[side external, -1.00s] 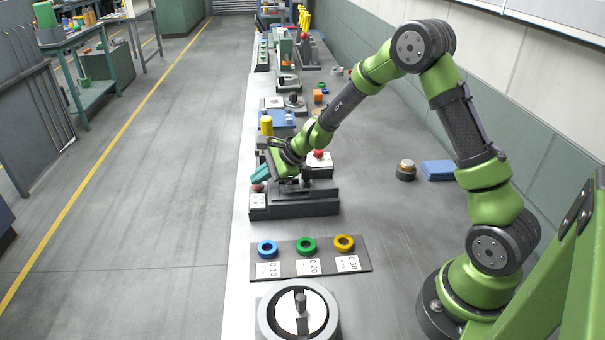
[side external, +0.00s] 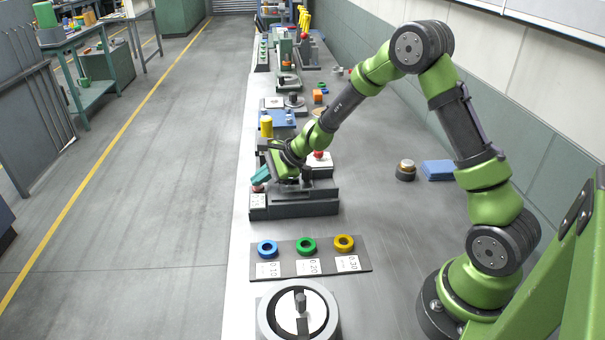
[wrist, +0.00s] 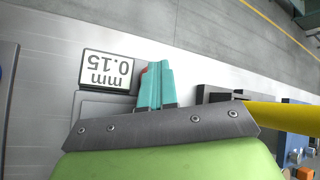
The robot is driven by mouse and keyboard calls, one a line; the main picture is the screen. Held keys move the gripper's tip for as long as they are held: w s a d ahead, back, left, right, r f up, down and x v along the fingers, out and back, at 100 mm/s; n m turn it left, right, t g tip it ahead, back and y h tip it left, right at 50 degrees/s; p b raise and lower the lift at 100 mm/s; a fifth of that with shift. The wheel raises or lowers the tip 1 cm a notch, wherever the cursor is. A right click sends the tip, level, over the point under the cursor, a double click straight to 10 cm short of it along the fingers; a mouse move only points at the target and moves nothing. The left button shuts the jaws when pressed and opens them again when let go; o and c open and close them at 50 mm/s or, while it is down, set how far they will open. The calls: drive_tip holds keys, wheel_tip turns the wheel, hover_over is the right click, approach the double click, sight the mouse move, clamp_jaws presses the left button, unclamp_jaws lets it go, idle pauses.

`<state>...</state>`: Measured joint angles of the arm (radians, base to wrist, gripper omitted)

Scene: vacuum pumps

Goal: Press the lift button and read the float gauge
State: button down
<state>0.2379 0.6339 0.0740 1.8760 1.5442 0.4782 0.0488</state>
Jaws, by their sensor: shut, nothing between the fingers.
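My gripper (side external: 260,178) has teal fingers, closed together and empty, at the left end of a dark grey fixture (side external: 310,208) on the bench. The fingers also show in the wrist view (wrist: 156,85). A small red part (wrist: 145,70), possibly the button, peeks out beside the fingertips and is mostly hidden by them. I cannot tell whether they touch it. A white panel (side external: 258,201) faces out from the fixture's left end. In the wrist view the panel (wrist: 107,68) appears upside down and reads 0.15 mm.
A dark board (side external: 325,266) with blue, green and yellow rings and number cards lies in front of the fixture. A round grey device (side external: 298,312) stands nearer. A yellow cylinder (side external: 266,126) stands just behind.

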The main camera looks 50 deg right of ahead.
sight(262, 188)
drive_tip(key=shift+r, duration=1)
drive_tip(key=shift+r, duration=0.15)
drive_tip(key=shift+r, duration=2.4)
drive_tip(key=s+a+r+n, duration=0.1)
drive_tip(key=s+r+n, duration=0.3)
drive_tip(key=s, duration=0.6)
drive_tip(key=s+a+r+n+h, duration=0.1)
drive_tip(key=s+r+n, duration=0.3)
drive_tip(key=s+n, duration=0.3)
drive_tip(key=s+a+r+n+g+h, duration=0.1)
drive_tip(key=s+r+n, duration=0.3)
drive_tip(key=s, duration=0.8)
drive_tip(key=a+n, duration=0.1)
drive_tip(key=n, duration=0.1)
drive_tip(key=shift+s+r+n, duration=0.3)
drive_tip(key=shift+s+r, duration=0.05)
drive_tip(key=shift+s, duration=0.05)
